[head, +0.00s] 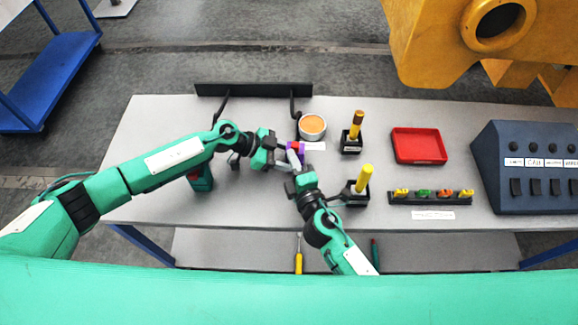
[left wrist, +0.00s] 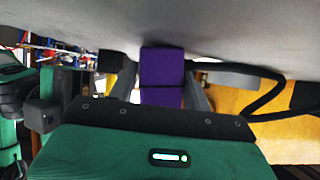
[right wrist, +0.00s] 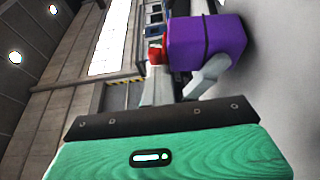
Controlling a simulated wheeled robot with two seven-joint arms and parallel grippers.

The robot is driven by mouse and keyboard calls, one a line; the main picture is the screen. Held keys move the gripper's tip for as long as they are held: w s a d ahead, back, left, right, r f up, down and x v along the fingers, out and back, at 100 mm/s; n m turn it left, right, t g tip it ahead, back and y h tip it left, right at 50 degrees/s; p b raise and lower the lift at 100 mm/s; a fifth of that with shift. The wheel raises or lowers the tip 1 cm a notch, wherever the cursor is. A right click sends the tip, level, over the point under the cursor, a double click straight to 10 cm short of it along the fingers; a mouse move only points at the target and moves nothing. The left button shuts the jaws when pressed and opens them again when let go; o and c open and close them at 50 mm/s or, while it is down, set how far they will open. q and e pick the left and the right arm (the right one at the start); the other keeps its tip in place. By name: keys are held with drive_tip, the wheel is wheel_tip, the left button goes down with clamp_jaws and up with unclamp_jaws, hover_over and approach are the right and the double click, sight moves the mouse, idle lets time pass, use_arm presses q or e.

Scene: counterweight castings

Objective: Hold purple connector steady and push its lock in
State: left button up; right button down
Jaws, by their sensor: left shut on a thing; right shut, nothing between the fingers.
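The purple connector (head: 296,154) is above the grey table, near its back middle. My left gripper (head: 284,150) is shut on it; the left wrist view shows the purple block (left wrist: 162,72) between the fingers. In the right wrist view the connector (right wrist: 207,42) has a red lock (right wrist: 156,53) sticking out of one side. My right gripper (head: 294,163) is shut and empty, close in front of the connector.
A black rail (head: 253,89) with hanging cables stands behind. A round tin (head: 312,127), two yellow-handled tools in black stands (head: 351,144), a red tray (head: 419,146), a rack of coloured pieces (head: 431,197) and a blue switch console (head: 530,165) are to the right. The table's left back is clear.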

use_arm(q)
drive_tip(key=shift+s+d, duration=0.2)
drive_tip(key=shift+s, duration=0.1)
use_arm(e)
drive_tip(key=shift+f, duration=0.15)
use_arm(q)
drive_tip(key=shift+c, duration=0.3)
use_arm(e)
drive_tip(key=shift+s+a, duration=0.1)
drive_tip(key=shift+s, duration=0.15)
use_arm(q)
drive_tip(key=shift+c, duration=0.6)
use_arm(e)
drive_tip(key=s, duration=0.1)
drive_tip(key=s+a, duration=0.1)
drive_tip(key=s, duration=0.1)
drive_tip(key=shift+s+a, duration=0.25)
use_arm(q)
drive_tip(key=shift+w, duration=0.2)
use_arm(e)
drive_tip(key=v, duration=0.9)
drive_tip(key=shift+s+d, duration=0.25)
use_arm(q)
drive_tip(key=shift+a, duration=0.1)
drive_tip(key=o, duration=0.8)
drive_tip(key=shift+o, duration=0.2)
